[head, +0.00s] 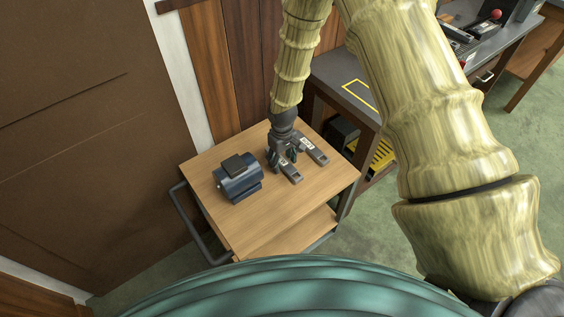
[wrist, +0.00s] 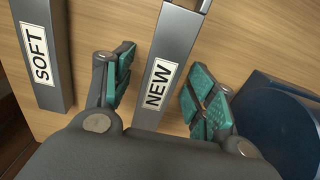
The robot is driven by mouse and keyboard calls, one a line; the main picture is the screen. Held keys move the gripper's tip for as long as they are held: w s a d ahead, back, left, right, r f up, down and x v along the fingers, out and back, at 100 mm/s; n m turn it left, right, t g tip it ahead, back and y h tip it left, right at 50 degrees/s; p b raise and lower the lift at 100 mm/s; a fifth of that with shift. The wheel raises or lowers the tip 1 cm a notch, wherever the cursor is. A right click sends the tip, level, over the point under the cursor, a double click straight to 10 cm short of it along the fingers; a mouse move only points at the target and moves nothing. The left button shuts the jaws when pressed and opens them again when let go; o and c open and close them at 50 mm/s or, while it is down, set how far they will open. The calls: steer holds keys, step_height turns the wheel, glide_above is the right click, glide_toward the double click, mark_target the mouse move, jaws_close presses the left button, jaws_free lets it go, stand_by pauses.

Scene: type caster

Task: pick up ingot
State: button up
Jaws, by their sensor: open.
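Two grey metal bars with white labels lie on the wooden cart top. The bar labelled "NEW" (wrist: 172,45) passes between my gripper's fingers in the wrist view; it appears in the head view as the nearer bar (head: 290,174). The bar labelled "SOFT" (wrist: 52,88) lies left of the fingers in the wrist view; it is the farther right bar (head: 316,153) in the head view. My gripper (wrist: 163,86) is open, with teal pads on either side of the "NEW" bar and gaps to it. In the head view, my gripper (head: 285,155) points down over the cart.
A dark blue motor-like block (head: 238,182) stands on the cart top (head: 265,212) left of my gripper; its rounded side (wrist: 278,125) is close to the right finger in the wrist view. A grey workbench (head: 335,75) stands behind. The cart's front is clear.

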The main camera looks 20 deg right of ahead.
jaws_close()
steer(key=shift+w+r, duration=0.1)
steer(key=shift+r, duration=0.15)
stand_by(0.4)
